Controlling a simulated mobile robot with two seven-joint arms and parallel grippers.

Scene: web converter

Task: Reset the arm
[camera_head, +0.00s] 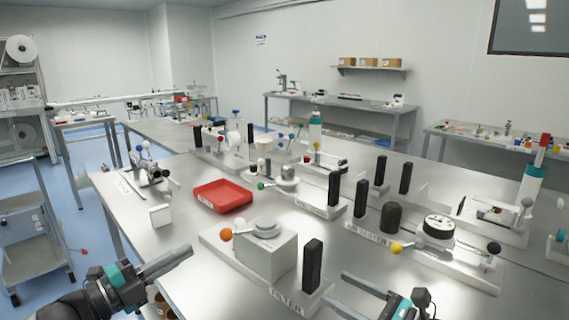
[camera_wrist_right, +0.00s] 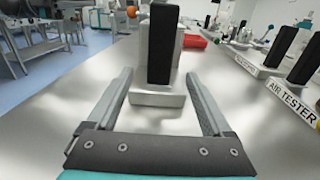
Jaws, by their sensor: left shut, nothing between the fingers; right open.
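My left gripper (camera_head: 182,258) is at the lower left of the head view. It is shut and empty, over the near edge of the table. My right gripper (camera_head: 362,292) is at the bottom right of the head view. In the right wrist view its two fingers (camera_wrist_right: 160,82) are spread wide with nothing between them. A station with a white block (camera_head: 266,258) and an upright black post (camera_head: 312,262) stands between the two grippers. In the right wrist view the post (camera_wrist_right: 163,45) stands straight ahead of the open fingers, apart from them.
A red tray (camera_head: 222,196) lies on the metal table behind the white block. A station labelled AIR TESTER with a round dial (camera_head: 439,226) and a black cylinder (camera_head: 391,218) stand to the right.

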